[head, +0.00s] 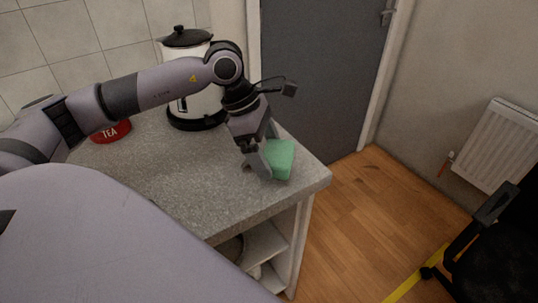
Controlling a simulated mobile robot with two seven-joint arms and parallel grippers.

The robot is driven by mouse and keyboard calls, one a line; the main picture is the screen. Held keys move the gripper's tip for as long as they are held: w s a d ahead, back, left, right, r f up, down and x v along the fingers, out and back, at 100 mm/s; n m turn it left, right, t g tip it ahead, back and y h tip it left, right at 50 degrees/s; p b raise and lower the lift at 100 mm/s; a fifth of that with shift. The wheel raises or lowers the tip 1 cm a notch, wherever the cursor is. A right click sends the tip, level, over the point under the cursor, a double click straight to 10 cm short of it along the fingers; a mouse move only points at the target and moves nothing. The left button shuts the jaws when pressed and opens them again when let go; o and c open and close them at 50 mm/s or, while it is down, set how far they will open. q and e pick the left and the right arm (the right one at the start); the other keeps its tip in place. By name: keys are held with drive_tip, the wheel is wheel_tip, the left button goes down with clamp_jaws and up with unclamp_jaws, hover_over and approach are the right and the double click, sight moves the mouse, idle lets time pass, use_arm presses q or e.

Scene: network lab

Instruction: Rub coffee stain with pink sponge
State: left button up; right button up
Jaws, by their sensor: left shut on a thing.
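My left gripper (262,161) reaches over the right end of the grey speckled counter (180,185) and is shut on a green sponge (282,158). The sponge is tilted and sits at or just above the counter near its right edge; I cannot tell whether it touches. No pink sponge shows; the held one looks green. I see no coffee stain on the bare counter; my arm and gripper hide parts of it. My right gripper is not in view.
A white urn with a black lid (187,38) stands at the back of the counter. A red tea tin (112,132) is partly behind my arm. Open shelves (265,245) lie below. A grey door (320,80), a radiator (502,147) and a black chair (500,245) stand to the right.

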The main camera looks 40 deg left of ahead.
use_arm(q)
drive_tip(key=shift+r+p, duration=1.3)
drive_tip(key=shift+r, duration=1.2)
drive_tip(key=shift+w, duration=0.1)
